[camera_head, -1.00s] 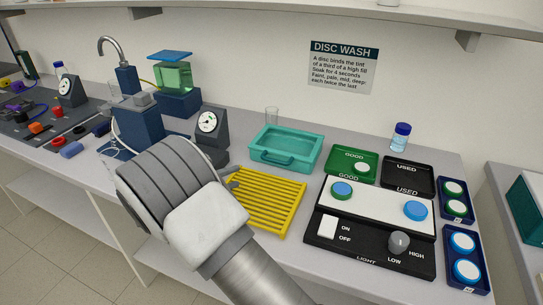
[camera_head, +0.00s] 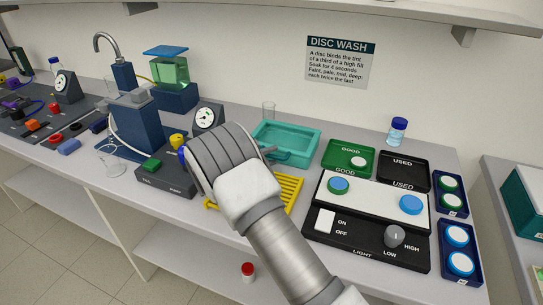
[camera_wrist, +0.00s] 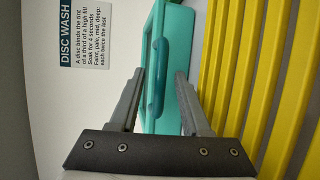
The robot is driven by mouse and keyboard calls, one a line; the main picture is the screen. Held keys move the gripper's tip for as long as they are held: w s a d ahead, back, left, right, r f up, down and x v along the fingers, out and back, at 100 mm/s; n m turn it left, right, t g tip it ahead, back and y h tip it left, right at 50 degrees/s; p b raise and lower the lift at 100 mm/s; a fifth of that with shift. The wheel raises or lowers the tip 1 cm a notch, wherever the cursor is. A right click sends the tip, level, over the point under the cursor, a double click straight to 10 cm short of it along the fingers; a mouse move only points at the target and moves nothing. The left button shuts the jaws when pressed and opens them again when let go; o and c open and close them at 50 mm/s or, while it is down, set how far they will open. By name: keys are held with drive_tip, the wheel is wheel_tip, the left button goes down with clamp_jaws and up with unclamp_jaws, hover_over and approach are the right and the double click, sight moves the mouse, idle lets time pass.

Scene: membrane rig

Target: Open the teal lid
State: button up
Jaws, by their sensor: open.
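A teal box (camera_head: 297,133) with a rim and a bar handle on its near side stands on the bench in the head view. I cannot tell its lid clearly from its body. In the wrist view the teal box (camera_wrist: 165,22) is ahead, with its rounded teal handle (camera_wrist: 157,88) lying between my spread fingers. My gripper (camera_wrist: 161,73) is open and empty there. I cannot tell how far the fingertips are from the handle. In the head view my own wrist hides most of the gripper and part of the box's near left corner.
A yellow slatted rack (camera_head: 291,190) lies just in front of the box, partly behind my arm. Green (camera_head: 347,153) and black (camera_head: 403,170) trays and a light panel (camera_head: 365,252) are to the right.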

drive_tip(key=shift+w+d+f, duration=0.1)
drive_tip(key=shift+w+d, duration=0.2)
drive_tip(key=shift+d, duration=0.05)
drive_tip(key=shift+c, duration=0.2)
clamp_jaws()
idle(1.1)
